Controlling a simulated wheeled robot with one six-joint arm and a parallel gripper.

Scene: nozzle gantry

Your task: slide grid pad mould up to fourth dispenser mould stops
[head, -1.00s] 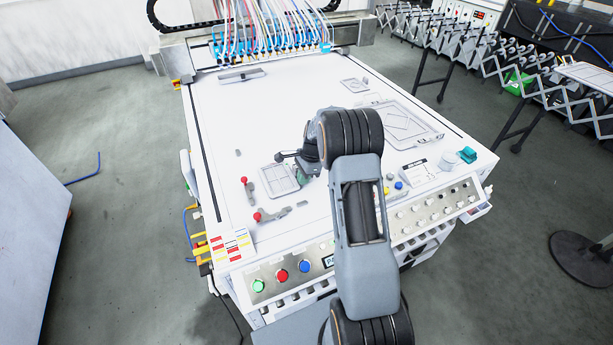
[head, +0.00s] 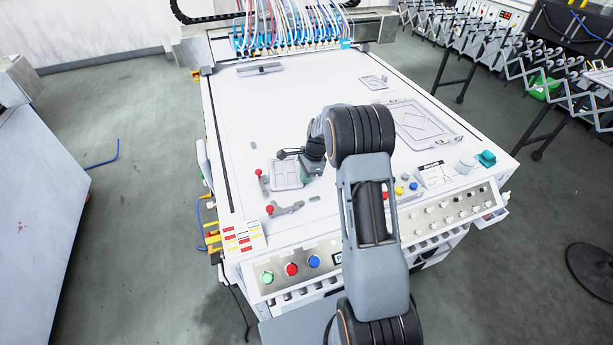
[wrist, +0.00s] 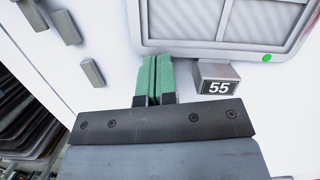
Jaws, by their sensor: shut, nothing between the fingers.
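The grid pad mould (head: 286,175) is a flat grey square pad on the white machine bed, near the front left. In the wrist view its near edge and pale panes (wrist: 225,22) fill the top, with a green dot at its near right corner. My gripper (head: 306,174) is low over the bed at the mould's right side in the head view. Its green fingertips (wrist: 154,64) are together and empty, close to the mould's near edge; I cannot tell if they touch it. The dispensers (head: 285,38) are a row of nozzles with coloured hoses at the back. A low grey stop-like bar (head: 260,68) lies before them.
A block marked 55 (wrist: 217,78) sits just right of my fingertips, and several small grey blocks (wrist: 93,72) lie to the left. A large framed mould (head: 425,122) is at the right. The middle bed is clear.

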